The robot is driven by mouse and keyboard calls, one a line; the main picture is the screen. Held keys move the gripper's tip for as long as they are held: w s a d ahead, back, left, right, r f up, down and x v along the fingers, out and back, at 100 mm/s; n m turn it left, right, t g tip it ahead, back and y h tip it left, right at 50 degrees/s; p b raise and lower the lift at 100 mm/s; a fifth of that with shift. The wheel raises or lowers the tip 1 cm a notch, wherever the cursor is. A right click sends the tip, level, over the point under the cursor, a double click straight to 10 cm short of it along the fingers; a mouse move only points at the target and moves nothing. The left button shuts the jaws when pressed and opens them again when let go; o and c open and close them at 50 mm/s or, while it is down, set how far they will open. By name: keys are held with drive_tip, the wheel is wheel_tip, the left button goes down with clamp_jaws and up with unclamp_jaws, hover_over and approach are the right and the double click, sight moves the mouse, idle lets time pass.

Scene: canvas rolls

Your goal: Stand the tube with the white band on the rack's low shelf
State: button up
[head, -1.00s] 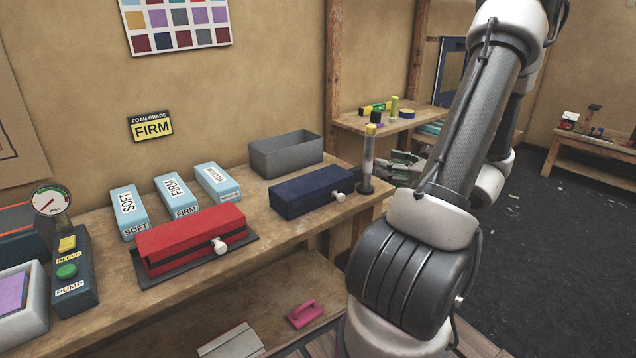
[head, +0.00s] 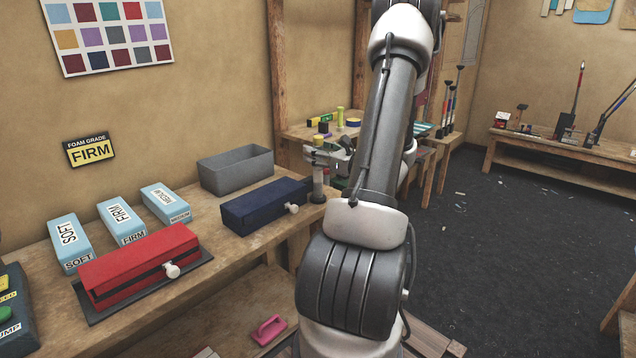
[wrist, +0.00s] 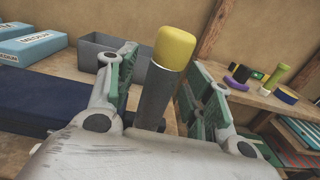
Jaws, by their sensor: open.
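A grey tube with a yellow top (wrist: 155,92) stands upright at the right end of the workbench; the head view shows its lower part (head: 318,184) in a dark round base. My gripper (wrist: 158,80) is open, with one green-padded finger on each side of this tube. The fingers look apart from it. In the head view my gripper (head: 322,155) is at the tube's upper part and partly hides it. I cannot pick out the rack's low shelf for certain.
A dark blue drawer box (head: 265,206), a grey open bin (head: 236,171), foam blocks (head: 122,220) and a red box (head: 140,265) are on the bench. A side table (head: 300,131) holds small tubes and rings.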

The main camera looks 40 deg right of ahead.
clamp_jaws()
